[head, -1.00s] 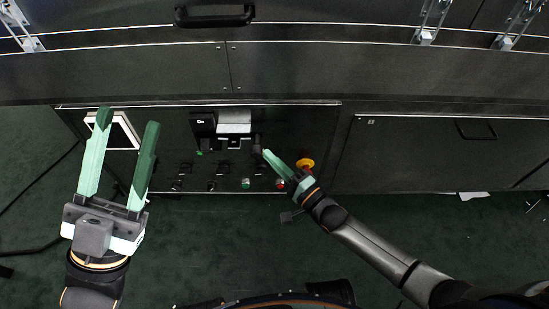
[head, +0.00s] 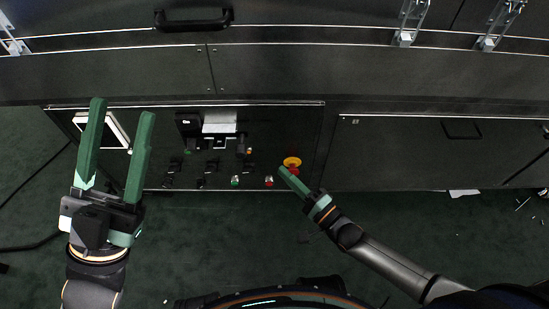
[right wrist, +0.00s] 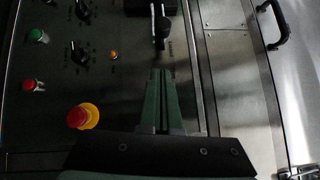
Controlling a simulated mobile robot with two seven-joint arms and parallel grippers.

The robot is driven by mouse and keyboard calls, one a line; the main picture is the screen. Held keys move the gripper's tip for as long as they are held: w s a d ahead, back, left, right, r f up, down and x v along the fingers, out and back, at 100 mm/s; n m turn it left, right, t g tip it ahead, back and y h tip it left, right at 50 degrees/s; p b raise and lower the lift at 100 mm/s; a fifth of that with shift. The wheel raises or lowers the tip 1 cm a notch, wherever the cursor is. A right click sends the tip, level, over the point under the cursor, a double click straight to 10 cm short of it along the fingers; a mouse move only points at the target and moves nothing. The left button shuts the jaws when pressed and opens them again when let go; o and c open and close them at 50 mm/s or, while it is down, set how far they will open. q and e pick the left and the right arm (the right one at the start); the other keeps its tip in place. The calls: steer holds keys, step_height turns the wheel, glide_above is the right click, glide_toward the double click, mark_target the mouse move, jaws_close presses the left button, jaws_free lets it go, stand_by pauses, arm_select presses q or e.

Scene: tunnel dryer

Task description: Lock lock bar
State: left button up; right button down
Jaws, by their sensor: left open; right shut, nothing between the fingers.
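The control panel (head: 262,135) is a dark front on the lower part of the machine. A black box marked "On" (head: 189,122) sits beside a silver plate (head: 219,123) with black fittings below it. A dark upright lever (head: 241,140) stands just right of the plate; it also shows as a black lever in the right wrist view (right wrist: 159,32). I cannot tell for sure which part is the lock bar. My right gripper (head: 284,172) is shut and empty, below and right of the lever, apart from it. My left gripper (head: 121,107) is open and empty at the panel's left.
A red emergency stop on a yellow base (head: 292,162) is close to my right gripper; it also shows in the right wrist view (right wrist: 83,116). Knobs and a green button (head: 235,181) line the panel's bottom. A white-framed screen (head: 115,128) is behind my left gripper.

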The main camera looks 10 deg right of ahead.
steer(key=v, duration=0.4)
steer(key=shift+s+d+f+p, duration=0.1)
steer(key=shift+d+p, duration=0.05)
steer(key=shift+p, duration=0.15)
